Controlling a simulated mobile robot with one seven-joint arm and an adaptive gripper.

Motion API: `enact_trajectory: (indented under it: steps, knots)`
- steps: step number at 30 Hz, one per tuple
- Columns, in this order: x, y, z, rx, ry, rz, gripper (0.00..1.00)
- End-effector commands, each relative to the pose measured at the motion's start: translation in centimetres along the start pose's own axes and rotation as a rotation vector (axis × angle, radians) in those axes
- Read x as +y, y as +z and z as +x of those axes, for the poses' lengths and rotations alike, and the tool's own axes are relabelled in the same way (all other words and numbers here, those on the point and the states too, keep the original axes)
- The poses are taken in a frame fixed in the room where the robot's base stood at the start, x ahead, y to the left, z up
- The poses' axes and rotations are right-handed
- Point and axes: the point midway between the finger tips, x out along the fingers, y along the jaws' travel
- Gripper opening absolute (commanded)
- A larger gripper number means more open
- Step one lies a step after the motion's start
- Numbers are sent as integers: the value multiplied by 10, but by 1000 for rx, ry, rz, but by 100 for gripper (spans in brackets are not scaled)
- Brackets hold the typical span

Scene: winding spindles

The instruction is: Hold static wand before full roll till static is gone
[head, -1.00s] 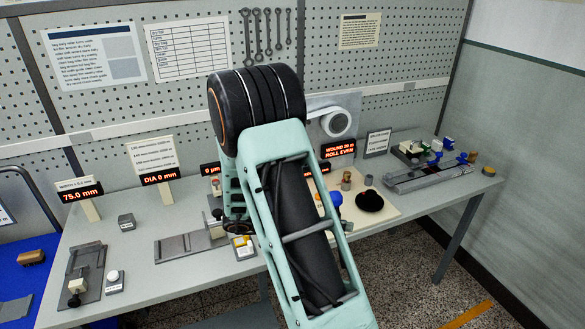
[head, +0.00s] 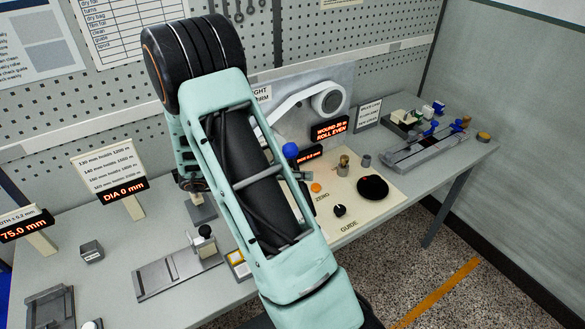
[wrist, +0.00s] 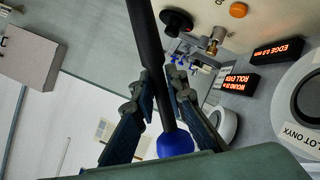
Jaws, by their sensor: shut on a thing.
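My gripper (wrist: 161,85) is shut on a black wand (wrist: 146,40) in the wrist view. The shaft runs between the fingers, and its blue rounded end (wrist: 175,143) lies close to them. A blue ball (head: 290,150) shows beside my arm in the head view; my fingers are mostly hidden there. A large pale roll with a dark core (wrist: 300,95), near a "LOT ONYX" label, is partly cut off at the wrist view's right edge. It lies to the right of the wand, apart from it in the picture. The distance is unclear.
The display (head: 330,130) reads "WOUND 20 m ROLL EVEN". A smaller white roll (head: 328,100) sits behind it. A black disc (head: 372,188), an orange button (head: 316,187) and a brass post (head: 343,163) stand on the beige panel. A slide fixture (head: 425,150) lies at the right.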

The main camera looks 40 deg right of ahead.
Motion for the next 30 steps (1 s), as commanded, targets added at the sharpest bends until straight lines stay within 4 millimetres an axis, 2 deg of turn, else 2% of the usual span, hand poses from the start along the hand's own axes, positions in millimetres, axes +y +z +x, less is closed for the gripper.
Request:
enact_trajectory:
  steps: [7, 30]
  knots:
    - [-16, 2, 4, 0, 1, 0, 0]
    - [-93, 11, 18, 1, 1, 2, 0]
